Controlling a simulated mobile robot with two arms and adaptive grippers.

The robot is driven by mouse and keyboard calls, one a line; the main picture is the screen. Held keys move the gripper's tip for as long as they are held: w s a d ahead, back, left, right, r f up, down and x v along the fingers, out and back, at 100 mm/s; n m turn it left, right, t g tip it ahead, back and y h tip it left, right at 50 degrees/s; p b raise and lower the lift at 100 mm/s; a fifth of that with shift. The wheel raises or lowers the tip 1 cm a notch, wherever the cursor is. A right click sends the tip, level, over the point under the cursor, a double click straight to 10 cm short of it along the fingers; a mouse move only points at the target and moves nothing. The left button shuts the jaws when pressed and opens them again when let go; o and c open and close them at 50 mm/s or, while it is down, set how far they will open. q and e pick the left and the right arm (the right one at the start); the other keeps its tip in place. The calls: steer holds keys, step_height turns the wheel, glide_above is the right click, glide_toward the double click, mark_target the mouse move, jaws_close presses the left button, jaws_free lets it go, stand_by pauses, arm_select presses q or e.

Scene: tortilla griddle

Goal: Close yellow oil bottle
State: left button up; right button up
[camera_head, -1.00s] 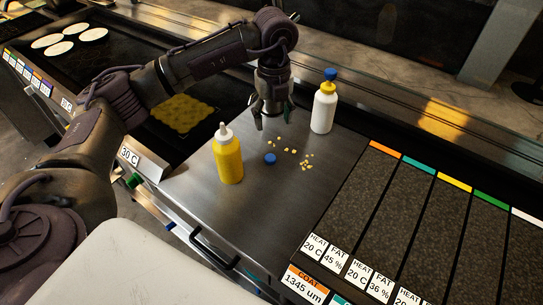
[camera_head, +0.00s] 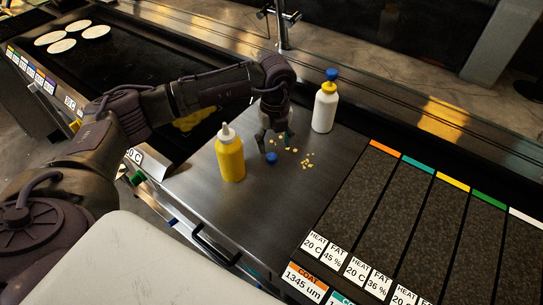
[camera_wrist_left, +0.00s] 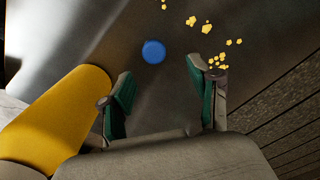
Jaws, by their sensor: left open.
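The yellow oil bottle (camera_head: 230,161) stands upright on the steel worktop, its white nozzle uncapped. It also shows at the left of the left wrist view (camera_wrist_left: 62,115). A small blue cap (camera_head: 271,158) lies loose on the worktop to the right of the bottle. My left gripper (camera_head: 274,143) points down, low over the worktop and close to the cap. In the left wrist view its green-padded fingers (camera_wrist_left: 163,88) are apart and empty. The blue cap (camera_wrist_left: 153,52) lies just beyond the fingertips, and the bottle is beside the left finger. My right gripper is not in view.
A white bottle (camera_head: 325,107) with a yellow collar and blue cap stands behind to the right. Yellow crumbs (camera_head: 305,160) lie near the cap. A dark griddle with white tortillas (camera_head: 62,46) is at left. The worktop (camera_head: 270,215) in front is clear.

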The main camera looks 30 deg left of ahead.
mark_target(271, 156)
arm_select(q)
steer(key=shift+a+f+p, duration=0.15)
steer(key=shift+f+p, duration=0.15)
steer(key=shift+f, duration=0.05)
steer(key=f, duration=0.1)
steer(key=a+f+p, duration=0.1)
steer(key=f, duration=0.1)
steer(key=shift+f, duration=0.3)
steer(key=shift+w+f, duration=0.1)
steer(key=shift+f, duration=0.35)
steer(key=shift+d, duration=0.1)
steer(key=c, duration=0.8)
